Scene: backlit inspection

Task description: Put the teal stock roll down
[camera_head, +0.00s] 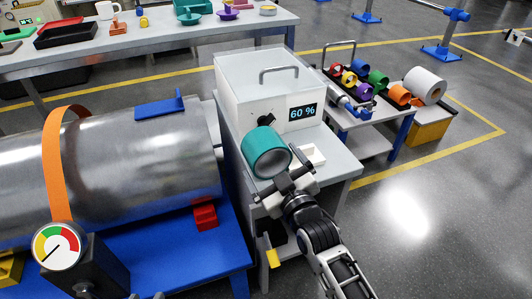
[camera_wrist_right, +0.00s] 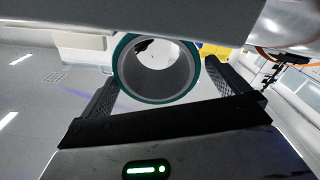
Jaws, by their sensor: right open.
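The teal stock roll (camera_head: 262,150) is a hollow cylinder with a grey inside. In the head view it lies on its side on the light table, just in front of the white box. My right gripper (camera_head: 287,182) is at the near end of the roll, its jaws open. In the right wrist view the roll's open end (camera_wrist_right: 128,78) faces the camera, between and beyond the two dark fingers (camera_wrist_right: 162,88). Whether a finger touches it I cannot tell. My left gripper is not in view.
The white box (camera_head: 240,95) with a handle and a 60 % display stands behind the roll. A pale block (camera_head: 311,155) lies to the right of the roll. A metal cylinder (camera_head: 130,165) on a blue bench fills the left. Coloured rolls (camera_head: 378,78) sit on a cart at right.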

